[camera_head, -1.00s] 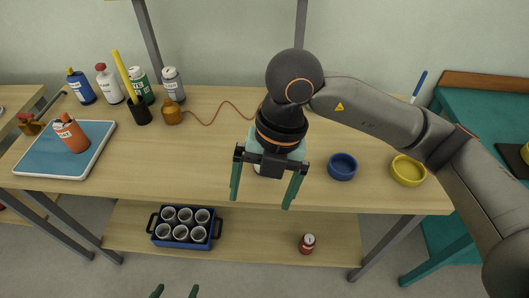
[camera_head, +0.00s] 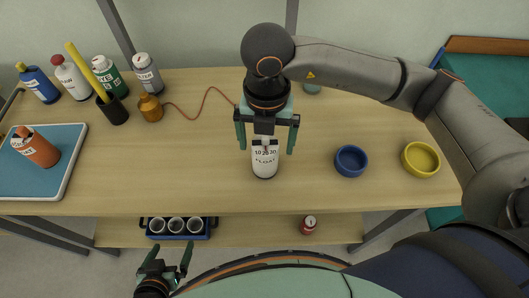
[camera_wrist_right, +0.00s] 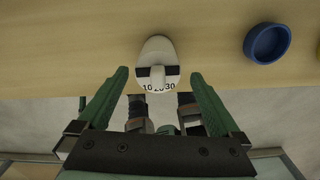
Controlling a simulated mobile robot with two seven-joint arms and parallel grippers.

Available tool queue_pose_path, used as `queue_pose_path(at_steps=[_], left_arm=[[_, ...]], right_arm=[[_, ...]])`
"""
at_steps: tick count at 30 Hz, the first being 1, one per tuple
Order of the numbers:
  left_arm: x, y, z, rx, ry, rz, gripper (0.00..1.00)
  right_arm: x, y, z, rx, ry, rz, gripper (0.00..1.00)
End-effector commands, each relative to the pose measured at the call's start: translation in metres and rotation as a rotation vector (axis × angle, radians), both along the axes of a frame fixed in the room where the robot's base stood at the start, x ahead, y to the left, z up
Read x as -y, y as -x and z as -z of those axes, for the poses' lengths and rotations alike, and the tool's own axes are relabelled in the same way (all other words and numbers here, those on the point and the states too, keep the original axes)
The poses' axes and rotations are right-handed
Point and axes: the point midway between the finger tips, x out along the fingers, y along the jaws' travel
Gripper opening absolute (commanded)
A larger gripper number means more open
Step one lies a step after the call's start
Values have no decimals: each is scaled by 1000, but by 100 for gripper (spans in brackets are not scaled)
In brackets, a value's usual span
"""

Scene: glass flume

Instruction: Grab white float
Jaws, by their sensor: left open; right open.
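The white float (camera_head: 265,166) stands upright on the wooden table, with a dark band and the numbers 10 20 30 on it. My right gripper (camera_head: 266,150) is open and points down at the float's top, with a finger to each side of it in the picture. In the right wrist view the float (camera_wrist_right: 156,52) shows just beyond and between the open fingertips (camera_wrist_right: 158,75). Neither finger clearly touches it. My left gripper (camera_head: 171,248) is open and empty, low in the head view in front of the table.
A blue bowl (camera_head: 351,161) and a yellow bowl (camera_head: 420,159) stand right of the float. Several bottles and an orange-brown pot (camera_head: 151,108) with a cord stand back left. A blue tray (camera_head: 70,165) is at far left. A red can (camera_head: 309,225) stands on the lower shelf.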

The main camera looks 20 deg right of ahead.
Motion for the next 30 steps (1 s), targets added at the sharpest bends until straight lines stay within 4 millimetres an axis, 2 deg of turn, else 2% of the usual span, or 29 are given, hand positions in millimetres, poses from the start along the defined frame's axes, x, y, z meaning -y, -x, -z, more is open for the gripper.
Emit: queue_pose_path(at_steps=[8,15,19,25,30], left_arm=[[0,0,-3,0,0,0,100],[0,-2,-8,4,0,0,100],[0,-3,-9,5,0,0,100],[0,-3,-9,5,0,0,100],[0,-3,-9,6,1,0,100]], right_arm=[[0,-1,24,-1,0,1,100],[0,-4,59,-2,0,1,100],[-1,-4,67,-1,0,-1,100],[-1,-5,68,0,-1,-1,100],[-1,-5,67,0,-1,-1,82]])
